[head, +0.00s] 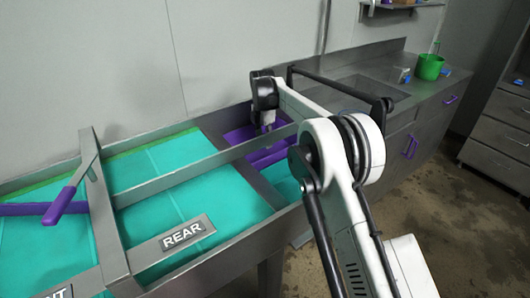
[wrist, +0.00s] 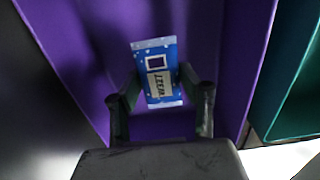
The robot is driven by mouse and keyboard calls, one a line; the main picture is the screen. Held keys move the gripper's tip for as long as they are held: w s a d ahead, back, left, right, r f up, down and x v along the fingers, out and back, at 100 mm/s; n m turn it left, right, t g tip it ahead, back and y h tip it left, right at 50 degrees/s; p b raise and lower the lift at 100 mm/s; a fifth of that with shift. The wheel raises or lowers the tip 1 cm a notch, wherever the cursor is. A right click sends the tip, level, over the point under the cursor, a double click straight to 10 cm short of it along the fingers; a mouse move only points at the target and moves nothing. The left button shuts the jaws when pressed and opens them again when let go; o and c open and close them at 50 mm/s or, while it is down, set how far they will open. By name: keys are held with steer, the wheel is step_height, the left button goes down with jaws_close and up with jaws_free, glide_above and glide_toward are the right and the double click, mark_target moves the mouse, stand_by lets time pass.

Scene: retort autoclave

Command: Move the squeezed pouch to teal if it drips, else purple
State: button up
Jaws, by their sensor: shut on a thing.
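A small blue pouch (wrist: 155,52) with a white top edge and a pale printed label is between the two fingers of my gripper (wrist: 160,90) in the wrist view. The gripper is shut on it. Behind and around the pouch is a purple bin (wrist: 90,40). A teal bin (wrist: 298,75) stands to the right of it. In the head view my gripper (head: 267,126) hangs over the purple bin (head: 238,135), and the teal bin (head: 283,182) lies nearer. The pouch cannot be made out there. I see no clear drip on the pouch.
A large metal trough with a teal floor (head: 225,195), crossbars and a REAR sign (head: 183,236) lies left. A sink counter with a green bucket (head: 429,67) is at the back right.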

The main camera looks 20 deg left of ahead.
mark_target(264, 156)
steer(key=shift+f, duration=2.65)
steer(key=shift+f, duration=0.2)
steer(key=o, duration=1.1)
steer(key=shift+o, duration=0.2)
steer(key=shift+r, duration=0.1)
step_height(264, 156, up, 12)
steer(key=shift+s+r, duration=0.15)
steer(key=shift+r, duration=0.1)
